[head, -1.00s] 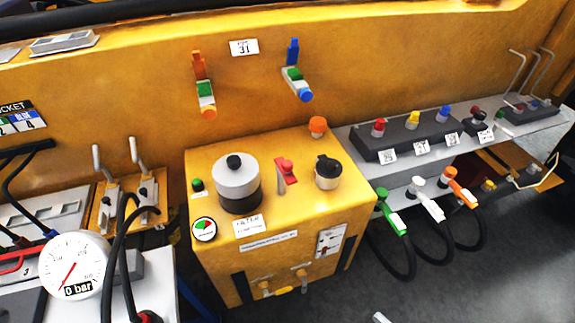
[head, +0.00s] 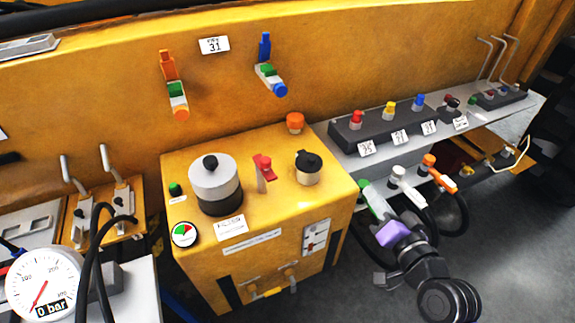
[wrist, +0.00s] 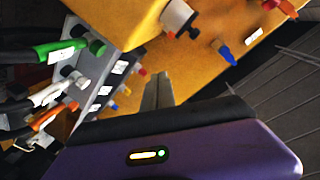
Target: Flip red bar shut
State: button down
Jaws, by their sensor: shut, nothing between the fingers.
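A red lever (head: 264,168) stands on a short grey post on top of the yellow box (head: 290,213), between a grey-and-black round cap (head: 213,182) and a black knob (head: 308,167). I cannot make the lever out in the wrist view. My gripper, with its purple hand, is at the lower right in the head view, beside the hanging hoses and well right of the lever. In the wrist view its grey fingers (wrist: 157,90) are together and empty, pointing toward the yellow surfaces. The fingertips are not clear in the head view.
An orange-handled valve (head: 174,85) and a blue-handled valve (head: 270,68) stick out from the yellow wall. A grey shelf (head: 345,148) carries a dark button box. Green, white and orange hose couplings (head: 398,172) hang close to my gripper. A pressure gauge (head: 42,285) stands lower left.

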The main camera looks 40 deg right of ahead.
jog(key=w+d+r+m+t+y, duration=0.2)
jog(key=w+d+r+m+y, duration=0.1)
jog(key=w+d+r+y, duration=0.25)
jog(key=s+a+n+y, duration=0.1)
jog(key=a+y, duration=0.7)
jog(key=a, duration=0.2)
jog(key=shift+r+n+b, duration=0.3)
jog(key=shift+r+b, duration=0.05)
jog(key=p, duration=0.3)
send_near(264, 163)
jog(key=w+d, duration=0.4)
jog(key=w, duration=0.1)
jog(key=shift+w+a+f+p, duration=0.15)
jog(key=shift+w+a+f, duration=0.1)
jog(key=shift+a, duration=0.35)
jog(key=shift+w+a+f+p, duration=0.1)
jog(key=shift+w+a, duration=0.15)
jog(key=shift+a, duration=0.3)
jog(key=shift+w+a+f+p, duration=0.15)
jog(key=shift+w+a+f, duration=0.1)
jog(key=shift+a, duration=0.35)
